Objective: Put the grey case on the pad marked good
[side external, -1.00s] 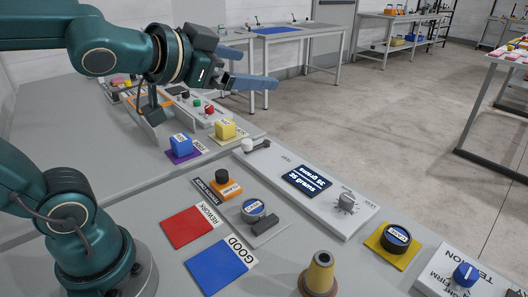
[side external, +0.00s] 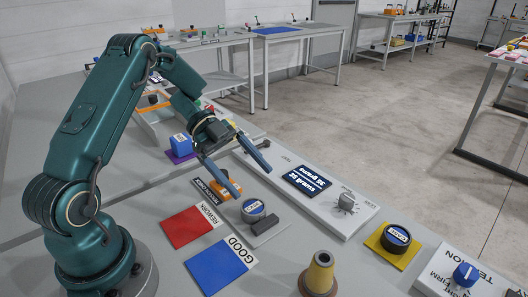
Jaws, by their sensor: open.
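The grey case (side external: 253,208) is a round grey piece with a blue label on top, standing on a grey plate right of the orange block. The blue pad (side external: 220,268) marked GOOD lies in front of it, to the left, and is empty. My gripper (side external: 253,183) is open and empty. In the picture its fingertips point down to the right, just behind and above the grey case. They look apart from the case. The near finger hides part of the orange block.
An empty red pad (side external: 188,226) marked REWORK lies left of the blue pad. An orange block (side external: 225,190) is close to my gripper. A tan cone spool (side external: 319,274), a black case (side external: 396,237) on a yellow pad and a scale display (side external: 306,180) stand to the right.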

